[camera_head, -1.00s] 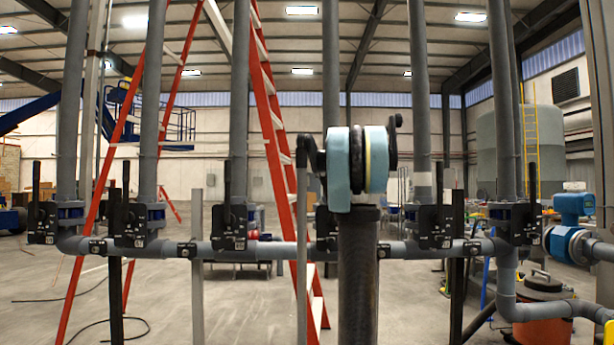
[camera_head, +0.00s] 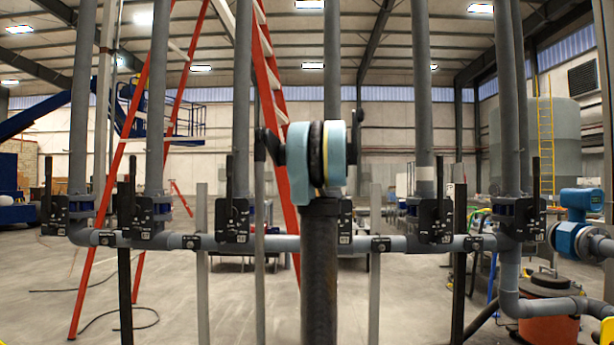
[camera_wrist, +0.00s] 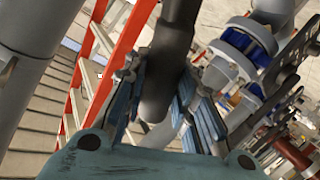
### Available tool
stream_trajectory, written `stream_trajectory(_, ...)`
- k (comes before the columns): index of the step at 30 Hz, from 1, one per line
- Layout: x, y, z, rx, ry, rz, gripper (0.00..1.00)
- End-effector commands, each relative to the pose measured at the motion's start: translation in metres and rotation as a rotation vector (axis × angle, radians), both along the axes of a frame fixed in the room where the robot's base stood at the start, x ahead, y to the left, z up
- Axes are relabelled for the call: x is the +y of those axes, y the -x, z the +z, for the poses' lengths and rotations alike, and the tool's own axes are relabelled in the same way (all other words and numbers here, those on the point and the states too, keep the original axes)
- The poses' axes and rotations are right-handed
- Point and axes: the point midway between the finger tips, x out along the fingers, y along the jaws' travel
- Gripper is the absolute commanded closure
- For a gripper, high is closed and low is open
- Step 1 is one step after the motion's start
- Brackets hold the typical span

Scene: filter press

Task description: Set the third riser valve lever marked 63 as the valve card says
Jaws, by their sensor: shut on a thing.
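In the head view, several grey risers stand in a row, with black valve plates and upright black levers, such as the lever (camera_head: 229,180) left of my arm. The valve at the riser (camera_head: 331,60) behind my arm is mostly hidden, and its lever cannot be made out. In the wrist view my gripper (camera_wrist: 157,85) has its blue-padded fingers closed on either side of a dark grey rounded lever handle (camera_wrist: 168,50). In the head view my gripper is hidden by my arm. The number 63 and the valve card cannot be read.
A grey horizontal pipe (camera_head: 280,244) links the risers. A red stepladder (camera_head: 272,90) stands behind. A blue flow meter (camera_head: 580,205) is at right.

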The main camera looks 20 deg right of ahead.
Motion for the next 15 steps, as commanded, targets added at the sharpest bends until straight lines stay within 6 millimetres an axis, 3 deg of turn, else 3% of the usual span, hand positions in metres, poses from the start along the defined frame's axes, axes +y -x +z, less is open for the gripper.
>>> stream_trajectory(4, 0.0006, -0.0001, 0.0003, -0.001, -0.004, 0.002, 1.0)
stream_trajectory(5, 0.0005, 0.0, 0.0004, -0.001, -0.004, 0.002, 0.69)
stream_trajectory(7, 0.0001, 0.0, 0.0004, -0.001, -0.003, 0.001, 0.54)
stream_trajectory(15, -0.0008, 0.0003, 0.0005, -0.001, -0.003, 0.0, 0.54)
